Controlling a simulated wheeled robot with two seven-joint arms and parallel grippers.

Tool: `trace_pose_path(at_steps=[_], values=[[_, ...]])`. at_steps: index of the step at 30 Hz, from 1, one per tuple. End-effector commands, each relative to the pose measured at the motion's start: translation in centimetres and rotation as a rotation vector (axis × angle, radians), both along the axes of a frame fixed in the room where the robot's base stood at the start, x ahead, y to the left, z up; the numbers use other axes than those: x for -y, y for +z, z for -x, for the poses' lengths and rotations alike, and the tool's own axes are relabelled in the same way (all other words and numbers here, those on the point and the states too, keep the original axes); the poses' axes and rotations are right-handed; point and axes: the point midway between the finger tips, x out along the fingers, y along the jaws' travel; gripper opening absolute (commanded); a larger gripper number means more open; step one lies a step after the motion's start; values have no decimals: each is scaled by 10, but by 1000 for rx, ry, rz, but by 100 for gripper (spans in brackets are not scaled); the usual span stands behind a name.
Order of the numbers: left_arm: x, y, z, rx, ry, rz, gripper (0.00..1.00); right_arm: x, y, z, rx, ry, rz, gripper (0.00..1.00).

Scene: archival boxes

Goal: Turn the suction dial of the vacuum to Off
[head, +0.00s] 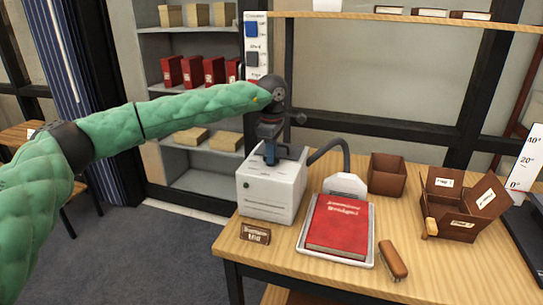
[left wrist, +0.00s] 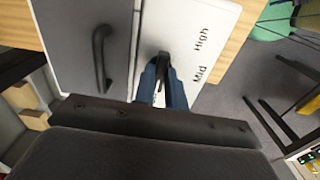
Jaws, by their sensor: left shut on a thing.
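The vacuum (head: 270,192) is a white box on the left part of the wooden table, with a dark hose rising from it. My left gripper (head: 271,152) points down onto its top. In the left wrist view the blue fingers of the gripper (left wrist: 162,84) are shut on the black suction dial (left wrist: 164,60). The words High and Mid are printed on the white panel (left wrist: 183,22) to the right of the dial. No Off label is readable, and the fingers hide part of the panel. Which mark the dial points at is unclear. My right gripper is not in view.
A black handle (left wrist: 101,58) stands on the vacuum's grey part beside the dial. A brush (head: 392,261), a small brown sign (head: 255,234) and brown boxes (head: 387,176) are nearby.

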Motion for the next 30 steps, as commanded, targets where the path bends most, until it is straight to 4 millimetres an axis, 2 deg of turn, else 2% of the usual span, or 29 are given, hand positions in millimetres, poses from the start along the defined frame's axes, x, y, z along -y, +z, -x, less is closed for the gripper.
trace_pose_path(at_steps=[11,12,15,25,30], values=[[-1,2,-1,3,-3,1,0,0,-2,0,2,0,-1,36],[-1,2,-1,3,-3,1,15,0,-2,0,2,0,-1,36],[-1,2,-1,3,-3,1,34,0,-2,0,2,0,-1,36],[0,3,-1,2,-4,1,35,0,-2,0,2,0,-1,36],[0,19,-1,3,-4,2,35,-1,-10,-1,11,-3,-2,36]])
